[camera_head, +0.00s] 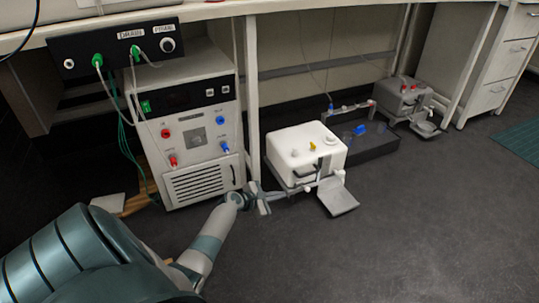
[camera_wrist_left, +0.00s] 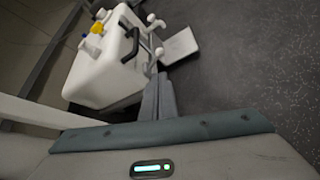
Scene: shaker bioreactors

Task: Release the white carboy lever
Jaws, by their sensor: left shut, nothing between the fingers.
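The white carboy (camera_head: 305,150) stands on the floor under the bench, with a yellow cap and a dark handle. It also shows in the left wrist view (camera_wrist_left: 105,65). A thin bar with white knobs (camera_wrist_left: 155,52) runs along its front low down. A grey flat plate (camera_head: 338,197), perhaps the lever's pedal, tilts out at the carboy's front right; it also shows in the left wrist view (camera_wrist_left: 179,46). My left gripper (camera_head: 268,198) is shut and empty at the carboy's front left, close to the bar's near end; contact cannot be told. My right gripper is not in view.
A grey machine (camera_head: 190,130) with coloured ports stands left of a bench leg (camera_head: 252,90). A dark tray (camera_head: 365,138) and a grey carboy (camera_head: 402,95) with its own plate sit behind to the right. The dark floor (camera_head: 430,220) in front is clear.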

